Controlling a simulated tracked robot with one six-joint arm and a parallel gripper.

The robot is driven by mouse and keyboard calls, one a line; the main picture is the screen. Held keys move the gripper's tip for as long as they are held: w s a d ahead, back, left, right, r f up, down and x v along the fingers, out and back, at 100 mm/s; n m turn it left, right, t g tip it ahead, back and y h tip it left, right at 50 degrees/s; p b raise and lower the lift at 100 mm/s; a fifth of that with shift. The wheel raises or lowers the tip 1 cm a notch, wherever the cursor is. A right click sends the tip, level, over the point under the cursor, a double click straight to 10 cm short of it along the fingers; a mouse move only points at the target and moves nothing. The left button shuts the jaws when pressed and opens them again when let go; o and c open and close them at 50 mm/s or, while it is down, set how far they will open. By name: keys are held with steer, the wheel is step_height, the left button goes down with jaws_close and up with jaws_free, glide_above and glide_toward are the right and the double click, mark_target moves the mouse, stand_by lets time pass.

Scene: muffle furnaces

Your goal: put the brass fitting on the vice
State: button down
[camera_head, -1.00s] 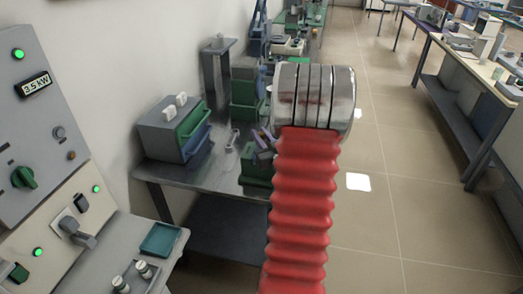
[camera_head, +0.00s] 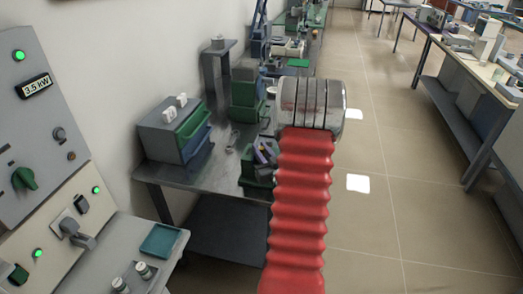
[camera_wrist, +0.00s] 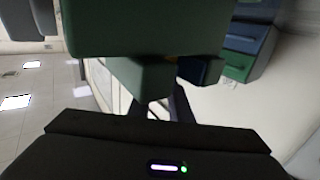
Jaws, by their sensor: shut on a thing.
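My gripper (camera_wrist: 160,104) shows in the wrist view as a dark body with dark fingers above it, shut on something. I cannot make out the vice with certainty in either view.
A control panel (camera_head: 40,100) stands at left.

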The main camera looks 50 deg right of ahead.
steer(key=shift+f, duration=0.1)
steer(key=c, duration=1.6)
jaws_free()
steer(key=v, duration=1.2)
